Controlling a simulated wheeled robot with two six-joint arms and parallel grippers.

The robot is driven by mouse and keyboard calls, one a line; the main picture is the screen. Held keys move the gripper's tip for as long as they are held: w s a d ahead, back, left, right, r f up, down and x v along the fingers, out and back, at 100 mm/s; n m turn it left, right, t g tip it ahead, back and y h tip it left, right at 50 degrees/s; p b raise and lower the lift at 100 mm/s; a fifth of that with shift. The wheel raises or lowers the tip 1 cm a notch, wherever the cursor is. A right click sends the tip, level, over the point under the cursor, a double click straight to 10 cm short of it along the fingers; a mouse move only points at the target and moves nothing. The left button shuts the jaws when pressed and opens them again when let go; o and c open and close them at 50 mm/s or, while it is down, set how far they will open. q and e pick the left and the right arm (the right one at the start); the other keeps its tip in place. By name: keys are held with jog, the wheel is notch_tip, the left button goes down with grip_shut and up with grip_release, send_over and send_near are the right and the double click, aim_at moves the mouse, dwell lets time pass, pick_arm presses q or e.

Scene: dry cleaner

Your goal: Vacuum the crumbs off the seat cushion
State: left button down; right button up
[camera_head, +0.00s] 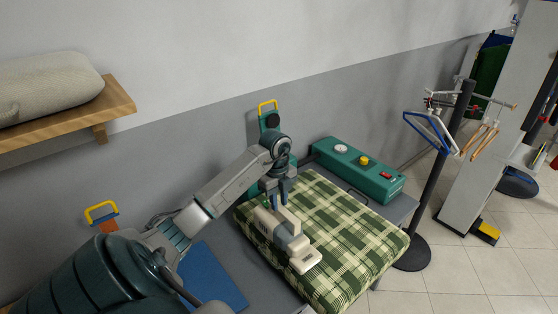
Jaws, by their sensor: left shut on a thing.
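The green and cream plaid seat cushion (345,237) lies on the grey table. A cream and grey handheld vacuum (300,253) is over the near left part of the cushion, its nozzle pointing down and right, at or just above the fabric. My left gripper (277,194) is shut on the vacuum from above. I cannot make out any crumbs on the visible plaid; the vacuum and arm hide part of the near left side. My right gripper is not in view.
A green machine (358,170) with knobs stands behind the cushion. A blue mat (212,279) lies left of it. A wooden shelf (119,100) holds a pale bundle at upper left. A black stand (450,139) with hangers is at the right.

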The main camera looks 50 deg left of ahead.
pick_arm(q)
jog(key=shift+r, duration=2.45)
jog(key=shift+a+r, duration=0.1)
